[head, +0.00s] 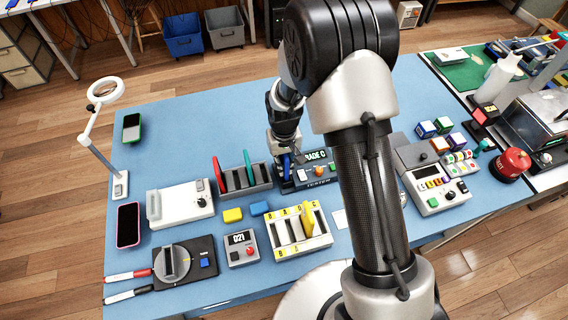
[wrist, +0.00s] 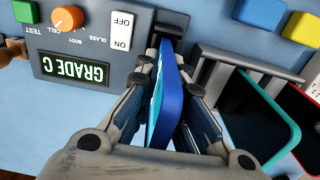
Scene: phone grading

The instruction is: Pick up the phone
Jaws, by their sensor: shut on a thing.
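A blue phone (wrist: 165,95) stands on edge between the fingers of my gripper (wrist: 169,72) in the wrist view. The gripper is shut on it. The phone's far end is at the slot at the side of the tester (wrist: 110,45), whose display reads GRADE C. I cannot tell whether the phone is still seated in the slot. In the head view my gripper (head: 286,150) is at the left end of the tester (head: 325,182), and only a sliver of the blue phone (head: 286,168) shows. My arm hides part of the tester.
Beside the tester, a dark rack (head: 262,189) holds a red phone (head: 217,171) and a green phone (head: 249,167). A cream sorting rack (head: 290,246) holds a yellow phone (head: 307,220). Yellow (head: 232,215) and blue (head: 260,208) blocks lie between. Free table lies behind the dark rack.

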